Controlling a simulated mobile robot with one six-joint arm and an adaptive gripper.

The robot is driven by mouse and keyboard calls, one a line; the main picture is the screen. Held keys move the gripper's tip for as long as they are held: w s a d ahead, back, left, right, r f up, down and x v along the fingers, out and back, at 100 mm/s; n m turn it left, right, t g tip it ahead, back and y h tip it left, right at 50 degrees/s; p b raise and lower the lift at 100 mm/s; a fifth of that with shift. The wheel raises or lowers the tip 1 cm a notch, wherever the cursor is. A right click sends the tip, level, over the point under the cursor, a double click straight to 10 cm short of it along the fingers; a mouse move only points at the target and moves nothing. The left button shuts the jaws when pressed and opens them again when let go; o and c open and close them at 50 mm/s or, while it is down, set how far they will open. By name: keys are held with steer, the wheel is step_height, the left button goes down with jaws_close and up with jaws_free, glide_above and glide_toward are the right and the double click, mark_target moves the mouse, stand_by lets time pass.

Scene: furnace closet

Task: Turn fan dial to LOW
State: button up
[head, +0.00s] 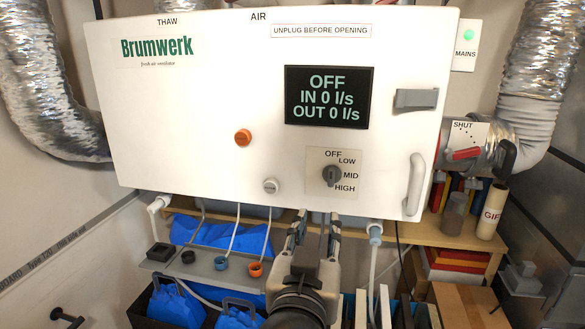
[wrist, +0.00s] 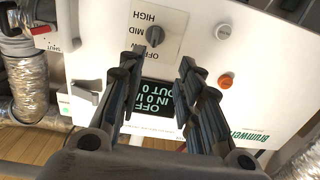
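The fan dial (head: 331,175) is a grey knob on a pale plate marked OFF, LOW, MID and HIGH, on the front of the white Brumwerk unit (head: 200,110). The display (head: 328,97) reads OFF, IN 0 l/s, OUT 0 l/s. I cannot tell the knob's exact pointing from its shape. My gripper (head: 314,226) is below the dial in the head view, apart from it. In the wrist view, which is upside down, the fingers of my gripper (wrist: 161,62) are open and empty, with the dial (wrist: 154,35) beyond the tips.
An orange knob (head: 243,138) and a small white knob (head: 270,186) sit left of the dial. A door handle (head: 416,185) and a grey latch (head: 416,98) are to its right. Space before the dial looks clear.

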mark_target(331, 180)
steer(key=p+x, duration=0.1)
steer(key=x, duration=0.4)
steer(key=p+x, duration=0.1)
steer(key=x, duration=0.5)
steer(key=p+x, duration=0.2)
steer(key=x, duration=0.4)
steer(key=shift+d+r, duration=0.3)
steer(key=shift+d, duration=0.15)
steer(key=shift+c, duration=0.3)
jaws_close()
